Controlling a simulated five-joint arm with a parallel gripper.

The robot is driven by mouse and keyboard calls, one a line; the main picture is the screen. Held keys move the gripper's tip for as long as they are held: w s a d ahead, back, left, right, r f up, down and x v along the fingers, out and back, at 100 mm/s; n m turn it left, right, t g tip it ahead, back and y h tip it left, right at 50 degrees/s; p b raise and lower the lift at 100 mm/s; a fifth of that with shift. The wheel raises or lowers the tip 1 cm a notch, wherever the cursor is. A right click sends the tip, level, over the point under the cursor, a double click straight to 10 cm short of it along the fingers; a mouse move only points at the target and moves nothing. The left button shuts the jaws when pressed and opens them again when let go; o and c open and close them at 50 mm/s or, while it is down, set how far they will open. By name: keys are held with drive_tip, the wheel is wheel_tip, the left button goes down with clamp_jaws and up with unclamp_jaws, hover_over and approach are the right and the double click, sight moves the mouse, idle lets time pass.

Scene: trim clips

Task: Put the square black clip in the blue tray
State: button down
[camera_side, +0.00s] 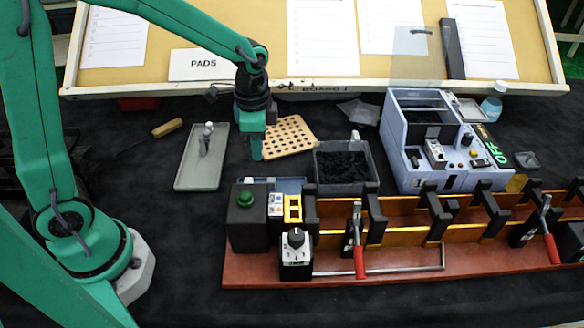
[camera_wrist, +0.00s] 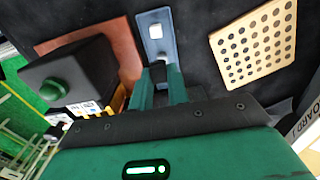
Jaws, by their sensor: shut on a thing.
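My gripper (camera_side: 256,152) hangs above the dark table, in front of the left end of the holed wooden board. In the wrist view my gripper (camera_wrist: 160,78) is shut on a small dark piece (camera_wrist: 158,71), which looks like the square black clip; the fingers hide most of it. In the side view the blue tray (camera_side: 290,185) is partly hidden behind the black box.
A black box with a green button (camera_side: 247,218) stands beside the blue tray. A grey bin of black pieces (camera_side: 345,165) is to its right. The holed board (camera_side: 290,135) lies behind. A grey tray with a small upright object (camera_side: 203,170) is at left, with bare table between.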

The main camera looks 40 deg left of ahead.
drive_tip(key=shift+f, duration=3.15)
drive_tip(key=shift+f, duration=1.85)
drive_tip(key=shift+f, duration=0.1)
drive_tip(key=c, duration=1.4)
unclamp_jaws()
drive_tip(key=shift+o, duration=0.3)
wheel_tip(320, 180, up, 11)
drive_tip(key=shift+r, duration=0.6)
